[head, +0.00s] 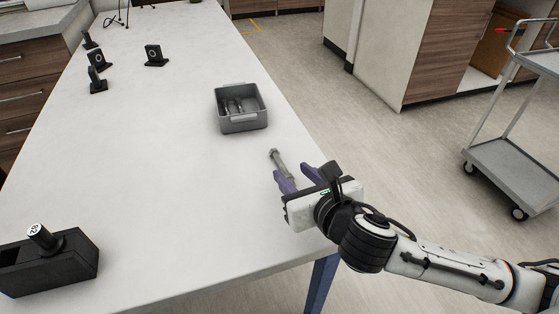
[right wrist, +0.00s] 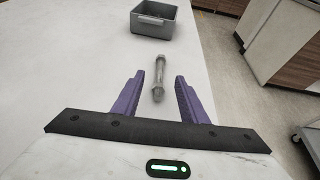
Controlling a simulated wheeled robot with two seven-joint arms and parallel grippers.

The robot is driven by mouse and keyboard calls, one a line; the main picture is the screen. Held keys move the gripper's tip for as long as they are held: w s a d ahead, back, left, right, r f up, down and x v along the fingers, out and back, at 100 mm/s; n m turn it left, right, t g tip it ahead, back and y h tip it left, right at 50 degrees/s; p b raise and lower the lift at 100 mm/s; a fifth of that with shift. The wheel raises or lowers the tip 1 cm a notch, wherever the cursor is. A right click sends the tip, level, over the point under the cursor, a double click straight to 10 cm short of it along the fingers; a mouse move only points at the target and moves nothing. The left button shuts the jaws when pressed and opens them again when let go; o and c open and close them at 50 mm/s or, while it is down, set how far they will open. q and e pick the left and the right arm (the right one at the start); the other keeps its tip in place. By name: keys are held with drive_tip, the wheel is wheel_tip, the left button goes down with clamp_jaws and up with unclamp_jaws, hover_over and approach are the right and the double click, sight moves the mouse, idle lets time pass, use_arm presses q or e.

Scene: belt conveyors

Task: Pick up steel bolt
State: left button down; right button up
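A steel bolt (head: 280,163) lies on the white table near its right edge, in front of the grey bin. It also shows in the right wrist view (right wrist: 160,74), with its near end between the purple fingertips. My right gripper (head: 300,178) is open around that near end, with a gap on both sides. I cannot tell how high the fingers are above the table. My left gripper is not in view.
A grey bin (head: 242,125) with several metal parts inside stands beyond the bolt. Small black stands (head: 155,56) are at the far left. A black holder (head: 82,262) with a labelled cylinder (head: 40,235) is at the near left. The table's middle is clear.

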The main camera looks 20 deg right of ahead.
sight(281, 162)
drive_tip(key=x, duration=0.7)
drive_tip(key=shift+w+d+b, duration=0.1)
drive_tip(key=shift+w+b, duration=0.15)
drive_tip(key=shift+b, duration=0.1)
clamp_jaws()
